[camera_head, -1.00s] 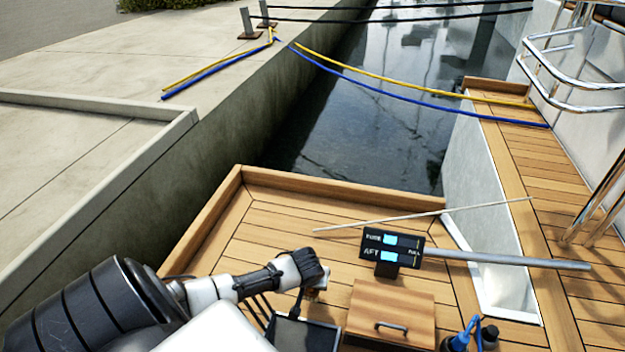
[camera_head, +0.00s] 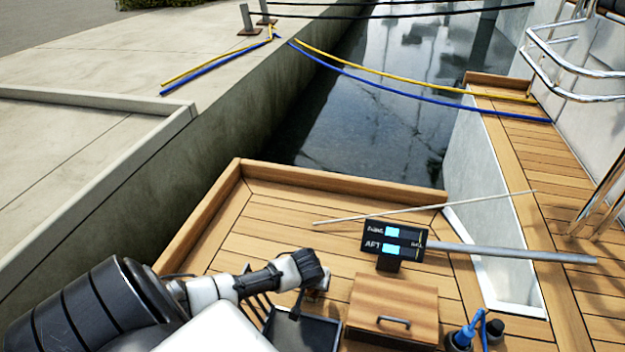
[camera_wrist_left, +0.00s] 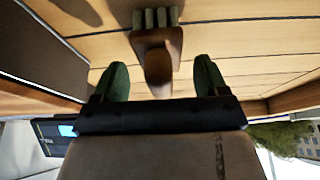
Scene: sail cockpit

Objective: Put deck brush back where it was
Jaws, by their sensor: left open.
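The deck brush (camera_wrist_left: 155,45) shows in the left wrist view, with a brown wooden body and handle and a row of grey-green bristles at its far end. My left gripper (camera_wrist_left: 159,72) is open, with one finger on each side of the brush handle and visible space on both sides. In the head view my left arm comes in from the lower left. Its gripper end is over the deck, and a small pale piece of the brush (camera_head: 322,282) shows beside it; the rest is hidden. My right gripper is not in view.
A dark tray (camera_head: 305,332) and a wooden hatch with a handle (camera_head: 394,300) lie close to the left gripper.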

